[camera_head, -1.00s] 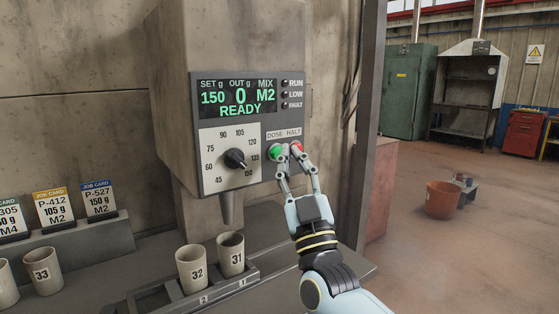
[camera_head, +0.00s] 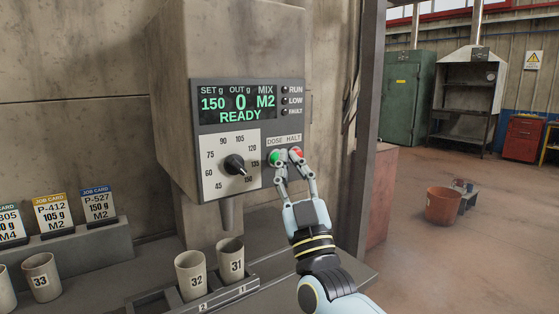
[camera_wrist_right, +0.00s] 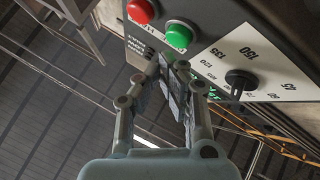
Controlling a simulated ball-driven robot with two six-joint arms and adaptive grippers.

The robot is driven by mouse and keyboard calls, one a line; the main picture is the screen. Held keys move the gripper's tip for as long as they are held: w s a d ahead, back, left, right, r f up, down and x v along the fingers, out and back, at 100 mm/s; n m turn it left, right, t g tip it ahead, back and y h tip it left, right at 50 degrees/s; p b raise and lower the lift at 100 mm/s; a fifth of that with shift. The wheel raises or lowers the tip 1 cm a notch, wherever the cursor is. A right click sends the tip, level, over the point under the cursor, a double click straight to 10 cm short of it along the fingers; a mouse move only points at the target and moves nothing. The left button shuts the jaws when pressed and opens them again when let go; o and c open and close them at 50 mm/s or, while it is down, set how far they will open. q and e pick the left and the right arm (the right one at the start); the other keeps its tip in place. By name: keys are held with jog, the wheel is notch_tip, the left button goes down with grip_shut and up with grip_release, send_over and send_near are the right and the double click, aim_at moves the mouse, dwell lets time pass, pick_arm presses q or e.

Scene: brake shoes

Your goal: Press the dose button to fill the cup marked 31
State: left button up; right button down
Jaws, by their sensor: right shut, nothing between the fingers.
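The dosing machine's panel (camera_head: 255,135) has a green button (camera_head: 275,158) and a red button (camera_head: 299,152) under the labels DOSE and HALT. The cup marked 31 (camera_head: 231,262) stands upright in the tray in slot 1, near the spout (camera_head: 227,215). My right gripper (camera_head: 288,155) is shut and empty, its fingertips just in front of the buttons. In the right wrist view the fingertips (camera_wrist_right: 174,66) point at the panel just below the green button (camera_wrist_right: 179,34), with the red button (camera_wrist_right: 140,11) to its left. Contact cannot be told. My left gripper is not in view.
The display (camera_head: 238,104) reads SET 150, OUT 0, MIX M2, READY. The dial (camera_head: 235,164) points toward 150. Cup 32 (camera_head: 191,274) stands beside cup 31, cup 33 (camera_head: 41,277) farther left. Job cards (camera_head: 98,204) stand on a ledge.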

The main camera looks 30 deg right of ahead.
jog(key=shift+w, duration=0.1)
dwell(0.5)
jog(key=shift+w, duration=0.35)
jog(key=shift+w+b, duration=0.3)
jog(key=shift+w, duration=0.15)
dwell(0.5)
jog(key=shift+s, duration=0.1)
jog(key=shift+s+p, duration=0.55)
jog(key=shift+s, duration=0.25)
jog(key=s+p, duration=0.2)
jog(key=s, duration=0.3)
jog(key=shift+d, duration=0.2)
